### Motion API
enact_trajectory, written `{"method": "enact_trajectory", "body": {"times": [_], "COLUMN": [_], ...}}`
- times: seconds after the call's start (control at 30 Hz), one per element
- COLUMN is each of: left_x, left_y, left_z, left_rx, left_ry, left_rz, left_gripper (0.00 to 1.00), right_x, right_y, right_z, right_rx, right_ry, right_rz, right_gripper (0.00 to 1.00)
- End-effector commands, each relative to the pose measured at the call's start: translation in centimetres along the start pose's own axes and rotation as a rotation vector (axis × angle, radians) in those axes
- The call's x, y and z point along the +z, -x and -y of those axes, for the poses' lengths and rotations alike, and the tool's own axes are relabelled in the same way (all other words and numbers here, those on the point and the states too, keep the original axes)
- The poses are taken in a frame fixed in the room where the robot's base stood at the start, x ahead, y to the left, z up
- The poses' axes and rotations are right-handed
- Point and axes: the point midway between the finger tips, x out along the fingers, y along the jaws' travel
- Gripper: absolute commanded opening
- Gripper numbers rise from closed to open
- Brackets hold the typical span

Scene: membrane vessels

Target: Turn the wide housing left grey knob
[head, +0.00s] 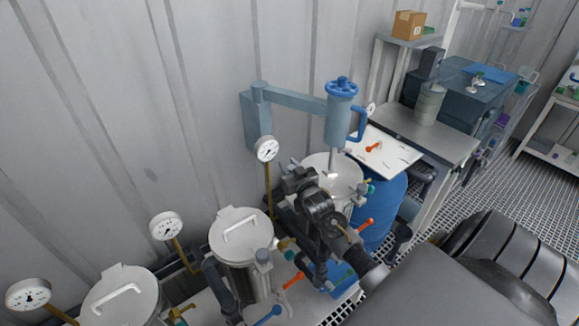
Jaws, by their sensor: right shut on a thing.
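The wide housing (338,172) is a pale lidded vessel right of the middle, under a blue arm with a blue handwheel. My right gripper (288,205) is dark and reaches in from the lower right to the left side of this housing. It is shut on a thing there. Its fingertips and what they hold are mostly covered by the gripper body; from its place this is the left grey knob. A grey fitting shows on the housing's right side. My left gripper is not in view.
Two narrower lidded vessels (238,238) (118,300) stand in a row to the left. Dial gauges (265,149) (166,226) rise on stems along the wall. A blue drum (384,205) and a steel bench (440,135) stand to the right. Orange and blue levers sit low in front.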

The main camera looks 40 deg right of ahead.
Motion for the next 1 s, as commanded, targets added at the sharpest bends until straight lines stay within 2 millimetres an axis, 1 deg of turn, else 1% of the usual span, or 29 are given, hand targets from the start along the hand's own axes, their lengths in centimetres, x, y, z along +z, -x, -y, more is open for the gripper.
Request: {"method": "enact_trajectory", "body": {"times": [0.1, 0.3, 0.57, 0.6, 0.77, 1.0], "left_x": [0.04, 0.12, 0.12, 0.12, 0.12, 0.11], "left_y": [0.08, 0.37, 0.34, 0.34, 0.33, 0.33], "left_z": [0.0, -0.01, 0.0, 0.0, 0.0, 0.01], "left_rx": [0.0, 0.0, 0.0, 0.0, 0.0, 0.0], "left_ry": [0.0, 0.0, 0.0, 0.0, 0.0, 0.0], "left_rz": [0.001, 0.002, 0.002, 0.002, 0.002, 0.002], "left_gripper": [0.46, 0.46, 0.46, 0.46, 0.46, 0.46], "right_x": [-0.04, -0.06, -0.01, -0.01, 0.0, 0.01], "right_y": [-0.02, -0.02, -0.01, -0.01, 0.0, 0.02], "right_z": [0.06, -0.19, -0.22, -0.22, -0.24, -0.26], "right_rx": [0.015, 0.125, 0.134, 0.134, 0.134, 0.134], "right_ry": [-0.003, -0.004, 0.0, 0.0, 0.0, 0.0], "right_rz": [-0.001, -0.001, 0.0, 0.0, 0.0, 0.0], "right_gripper": [0.08, 0.07, 0.08, 0.32, 0.52, 0.52]}}
